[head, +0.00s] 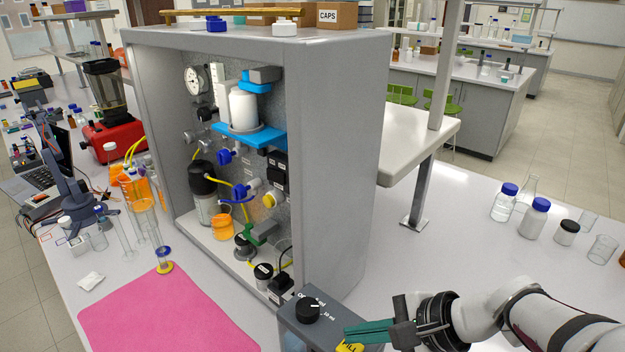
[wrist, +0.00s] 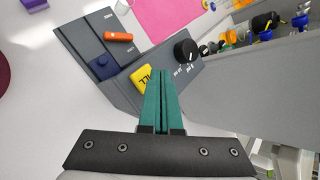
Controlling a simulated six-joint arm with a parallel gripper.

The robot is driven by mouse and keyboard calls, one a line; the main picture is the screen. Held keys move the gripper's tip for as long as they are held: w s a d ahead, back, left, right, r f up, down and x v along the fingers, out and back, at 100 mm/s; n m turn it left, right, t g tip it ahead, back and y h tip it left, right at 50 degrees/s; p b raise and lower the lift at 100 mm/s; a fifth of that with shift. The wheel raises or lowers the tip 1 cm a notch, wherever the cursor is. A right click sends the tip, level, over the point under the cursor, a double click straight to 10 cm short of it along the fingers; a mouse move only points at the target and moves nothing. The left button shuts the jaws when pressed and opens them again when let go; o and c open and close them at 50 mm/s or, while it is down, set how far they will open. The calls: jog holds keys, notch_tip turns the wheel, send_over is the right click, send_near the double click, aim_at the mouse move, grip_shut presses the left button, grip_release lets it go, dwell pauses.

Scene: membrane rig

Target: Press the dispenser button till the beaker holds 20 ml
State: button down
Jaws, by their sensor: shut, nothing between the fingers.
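The grey dispenser box (head: 330,309) stands at the front of the bench, with a black dial (head: 307,309) on top. A yellow piece marked FILL (head: 349,347) is partly hidden by my gripper. In the wrist view the box carries the dial (wrist: 186,51), the yellow FILL piece (wrist: 139,77), a dark blue round part (wrist: 101,64) and an orange bar (wrist: 118,37). I cannot tell which part is the button. My gripper (head: 349,330) is shut and empty, its green fingertips (wrist: 162,75) over the box beside the FILL piece. No beaker under the dispenser can be made out.
A tall grey cabinet (head: 341,160) with pumps and tubing stands behind the box. A pink mat (head: 165,318) lies to the left. A glass beaker (head: 603,249) and several bottles stand at right. The bench between cabinet and bottles is clear.

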aim_at(358, 349)
jog(key=shift+f, duration=0.45)
jog(key=shift+f, duration=0.55)
dwell(0.7)
jog(key=shift+r, duration=1)
jog(key=shift+r, duration=2.5)
